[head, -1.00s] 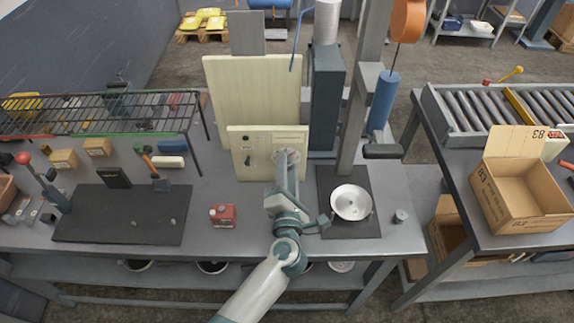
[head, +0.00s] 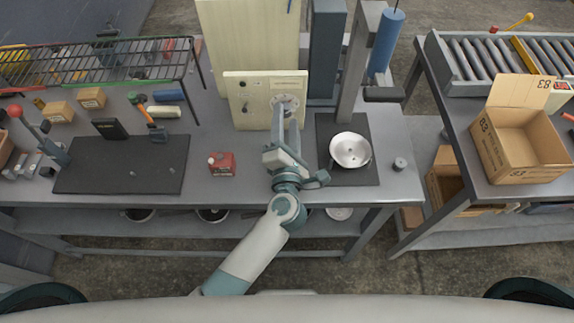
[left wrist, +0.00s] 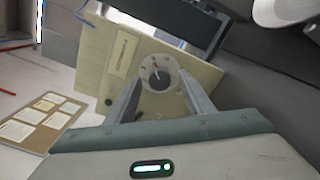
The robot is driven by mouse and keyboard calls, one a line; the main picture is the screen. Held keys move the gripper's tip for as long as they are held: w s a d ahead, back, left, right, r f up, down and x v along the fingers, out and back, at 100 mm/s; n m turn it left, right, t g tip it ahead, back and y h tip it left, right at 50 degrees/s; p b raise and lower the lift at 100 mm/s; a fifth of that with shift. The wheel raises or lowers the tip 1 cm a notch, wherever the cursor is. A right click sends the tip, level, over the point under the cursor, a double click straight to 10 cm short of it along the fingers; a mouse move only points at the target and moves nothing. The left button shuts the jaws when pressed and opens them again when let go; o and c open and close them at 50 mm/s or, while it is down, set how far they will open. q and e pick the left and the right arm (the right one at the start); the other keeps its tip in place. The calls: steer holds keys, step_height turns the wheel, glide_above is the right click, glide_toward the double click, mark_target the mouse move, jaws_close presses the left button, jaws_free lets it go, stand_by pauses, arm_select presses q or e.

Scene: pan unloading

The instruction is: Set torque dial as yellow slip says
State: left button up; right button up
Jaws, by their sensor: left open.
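The torque dial is a dark round knob (left wrist: 159,79) on a pale scale plate, on the front of a cream panel (head: 251,105). In the head view my left gripper (head: 285,112) covers part of the dial. My left gripper also shows in the left wrist view (left wrist: 160,92), open and empty, its fingers pointing at the panel on either side of the knob. I cannot tell whether they touch it. A board (left wrist: 26,139) with several paper slips shows at left; one slip (left wrist: 44,104) looks yellowish, its writing unreadable. My right gripper is out of view.
A silver bowl (head: 350,150) sits on a dark mat right of my arm, with a small grey weight (head: 399,163) beyond it. A red box (head: 221,163) stands left of my arm. A wire rack (head: 100,62) stands at the left. Bench surface around the red box is clear.

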arm_select(q)
steer(key=s+b, duration=0.4)
steer(key=s, duration=1.1)
steer(key=shift+s+b, duration=0.15)
steer(key=shift+b, duration=0.15)
